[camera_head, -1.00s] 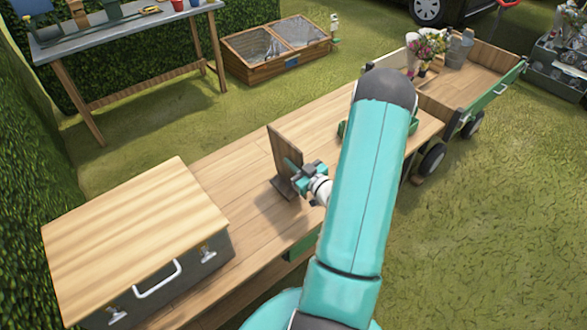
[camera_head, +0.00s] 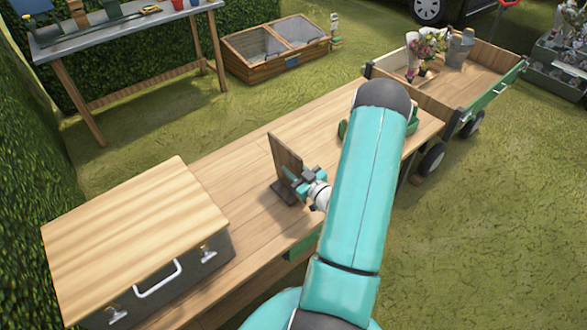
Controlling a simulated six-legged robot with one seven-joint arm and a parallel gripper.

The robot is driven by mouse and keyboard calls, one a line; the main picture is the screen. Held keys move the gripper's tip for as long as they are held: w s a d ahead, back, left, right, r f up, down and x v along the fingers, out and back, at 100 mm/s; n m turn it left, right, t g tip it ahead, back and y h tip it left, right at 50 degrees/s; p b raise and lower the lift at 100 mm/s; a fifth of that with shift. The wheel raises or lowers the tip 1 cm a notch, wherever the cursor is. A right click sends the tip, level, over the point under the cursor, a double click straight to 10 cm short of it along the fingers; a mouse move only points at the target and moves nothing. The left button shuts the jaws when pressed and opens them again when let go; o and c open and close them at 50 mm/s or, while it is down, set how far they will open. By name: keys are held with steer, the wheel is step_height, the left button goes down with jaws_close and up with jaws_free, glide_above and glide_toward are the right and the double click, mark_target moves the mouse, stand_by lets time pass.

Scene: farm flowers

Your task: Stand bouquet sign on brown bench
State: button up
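The bouquet sign (camera_head: 284,155) is a dark brown wooden board on a flat foot, seen edge-on from behind or the side, so no writing shows. It stands roughly upright at the middle of the brown bench (camera_head: 232,156). Its foot appears to be on or very close to the bench top; I cannot tell if it touches. My gripper (camera_head: 293,181) is at the board's right edge, low down, and appears shut on it. My teal arm hides part of the bench to the right.
A grey case (camera_head: 200,262) with a wooden top stands on the bench's left end. A green thing (camera_head: 342,130) is partly hidden behind my arm. A cart (camera_head: 480,85) with flowers (camera_head: 424,50) and a watering can (camera_head: 459,46) stands beyond the bench. Bench top left of the sign is clear.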

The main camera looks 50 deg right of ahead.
steer(key=shift+r, duration=0.2)
steer(key=s+a, duration=0.1)
steer(key=s, duration=1.1)
steer(key=shift+a, duration=0.15)
